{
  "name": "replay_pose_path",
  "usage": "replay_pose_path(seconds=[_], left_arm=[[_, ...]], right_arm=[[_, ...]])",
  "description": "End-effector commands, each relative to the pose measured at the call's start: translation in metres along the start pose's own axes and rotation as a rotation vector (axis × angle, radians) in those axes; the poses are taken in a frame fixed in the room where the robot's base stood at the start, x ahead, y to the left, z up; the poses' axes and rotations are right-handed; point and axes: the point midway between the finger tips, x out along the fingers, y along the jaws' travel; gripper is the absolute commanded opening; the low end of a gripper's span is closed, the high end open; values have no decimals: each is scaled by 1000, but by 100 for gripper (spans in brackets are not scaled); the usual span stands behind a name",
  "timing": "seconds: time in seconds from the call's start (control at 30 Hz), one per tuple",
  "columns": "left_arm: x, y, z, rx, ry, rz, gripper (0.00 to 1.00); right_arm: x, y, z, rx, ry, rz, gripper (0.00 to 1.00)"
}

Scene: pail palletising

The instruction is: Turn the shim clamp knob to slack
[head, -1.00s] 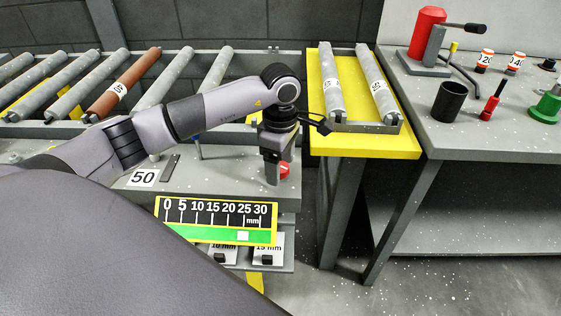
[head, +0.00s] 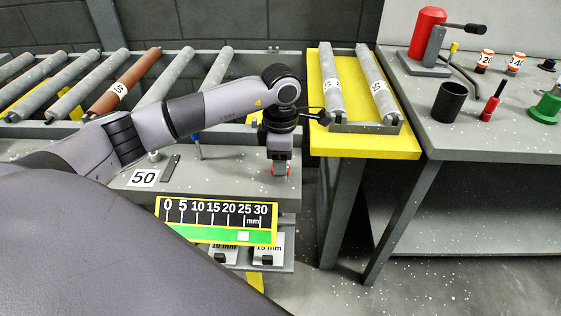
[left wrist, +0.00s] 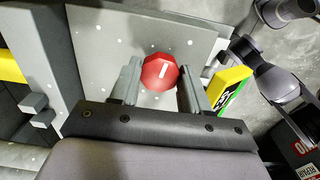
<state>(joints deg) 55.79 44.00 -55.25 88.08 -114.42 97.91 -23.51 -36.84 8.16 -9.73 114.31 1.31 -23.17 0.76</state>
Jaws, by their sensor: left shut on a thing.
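The red knob (head: 283,170) is at the right end of the grey bench, mostly covered by my left gripper (head: 281,168) in the head view. In the left wrist view the knob (left wrist: 160,72) is a red faceted disc with a white line, lying slightly tilted from the picture's vertical. The two fingers of my left gripper (left wrist: 159,84) stand on either side of it, shut on it. A scale board (head: 216,219) marked 0 to 30 mm hangs on the bench front, with a white square on its green band near 25. My right gripper does not show.
The grey bench (head: 230,172) carries a 50 label (head: 143,178) and a blue-topped pin (head: 197,145). Roller conveyors lie behind; a yellow roller stand (head: 365,145) is to the right. A grey table (head: 455,140) farther right holds a red press and several tools. Shim plates sit below the scale.

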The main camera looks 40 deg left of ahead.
Motion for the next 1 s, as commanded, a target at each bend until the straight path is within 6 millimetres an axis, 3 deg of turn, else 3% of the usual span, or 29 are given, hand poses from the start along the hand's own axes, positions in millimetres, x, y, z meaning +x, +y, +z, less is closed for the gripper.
replay_pose_path(seconds=[1.0], left_arm=[[-2,1,0,-967,-3,-2,16]], right_arm=[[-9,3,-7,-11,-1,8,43]])
